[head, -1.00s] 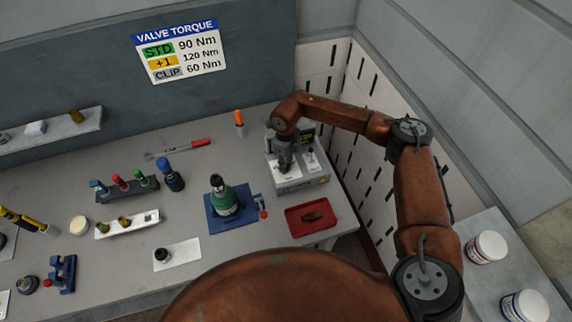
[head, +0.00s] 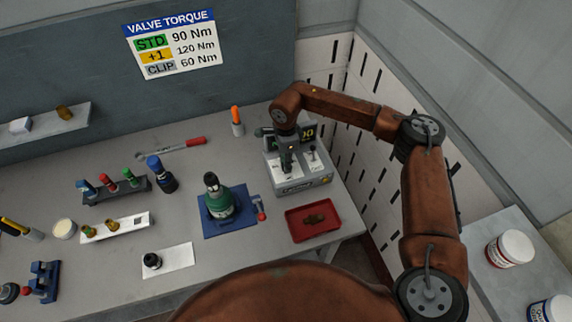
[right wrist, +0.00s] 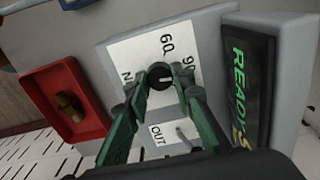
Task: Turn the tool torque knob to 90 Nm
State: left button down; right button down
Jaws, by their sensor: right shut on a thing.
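The torque knob (right wrist: 160,76) is a small black round knob on a white dial plate (right wrist: 133,52) in the right wrist view. The marks 60 and 90 show beside it, and other lettering is partly covered. The grey tool station (head: 302,186) carrying it stands at the back right of the bench in the head view. My right gripper (right wrist: 160,88) is shut on the knob, with a green-sided finger on each side. In the head view the right gripper (head: 287,158) points down at the station. My left gripper is not in view.
A display (right wrist: 248,85) reading "READY" stands beside the dial, and a small lever (right wrist: 184,136) sits near "OUT". A red tray (head: 313,222) with a brown part is in front of the station. A green-and-black cylinder stands on a blue mat (head: 250,190). A wall sign (head: 170,43) lists 90 Nm for STD.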

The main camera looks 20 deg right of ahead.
jog(key=shift+f+n+b, duration=0.1)
jog(key=shift+n+b, duration=0.25)
jog(key=shift+n, duration=0.65)
jog(key=c, duration=1.7)
grip_release()
jog(key=shift+o, duration=0.2)
notch_tip(320, 180, up, 12)
